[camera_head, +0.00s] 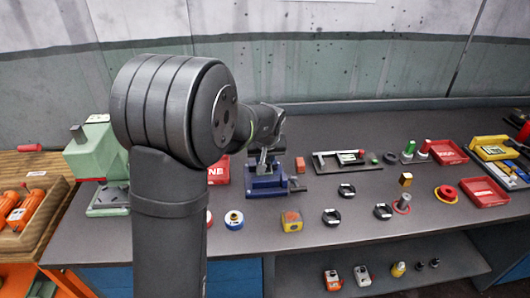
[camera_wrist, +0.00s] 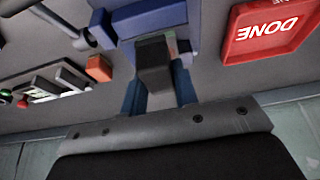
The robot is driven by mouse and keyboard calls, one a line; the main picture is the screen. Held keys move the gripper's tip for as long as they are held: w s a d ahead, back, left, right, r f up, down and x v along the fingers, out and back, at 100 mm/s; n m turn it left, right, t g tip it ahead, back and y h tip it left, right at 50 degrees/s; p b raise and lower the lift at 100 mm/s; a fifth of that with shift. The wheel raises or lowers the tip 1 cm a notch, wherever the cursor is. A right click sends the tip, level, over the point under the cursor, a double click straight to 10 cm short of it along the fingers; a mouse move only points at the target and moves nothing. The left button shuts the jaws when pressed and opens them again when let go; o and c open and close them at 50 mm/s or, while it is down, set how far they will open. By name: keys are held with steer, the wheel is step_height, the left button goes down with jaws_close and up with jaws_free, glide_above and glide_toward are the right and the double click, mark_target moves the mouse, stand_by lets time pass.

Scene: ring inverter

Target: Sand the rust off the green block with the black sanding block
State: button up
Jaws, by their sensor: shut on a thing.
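My gripper (camera_wrist: 158,82) is shut on the black sanding block (camera_wrist: 154,52), which sits between its two dark blue fingers in the wrist view. The block is over or against the blue vise (camera_wrist: 160,18); I cannot tell if it touches. A small grey-green patch (camera_wrist: 171,40) shows beside the block at the vise, perhaps part of the green block, mostly hidden. In the head view my gripper (camera_head: 263,153) is at the top of the blue vise (camera_head: 264,182). There my own arm and gripper hide the vise's jaws, and I cannot make out rust.
A red DONE tray (camera_wrist: 268,30) lies beside the vise. A green machine (camera_head: 92,160) stands at the left. A wall (camera_head: 350,60) rises behind.

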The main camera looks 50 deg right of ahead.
steer(key=shift+f, duration=0.9)
steer(key=shift+w+d+f, duration=0.4)
steer(key=shift+f, duration=0.25)
steer(key=shift+c, duration=0.3)
steer(key=shift+w+d+r, duration=0.1)
steer(key=shift+w+d, duration=1.7)
steer(key=shift+s+a, duration=2.25)
steer(key=shift+d+r, duration=0.1)
steer(key=shift+r, duration=4)
steer(key=shift+w, duration=0.1)
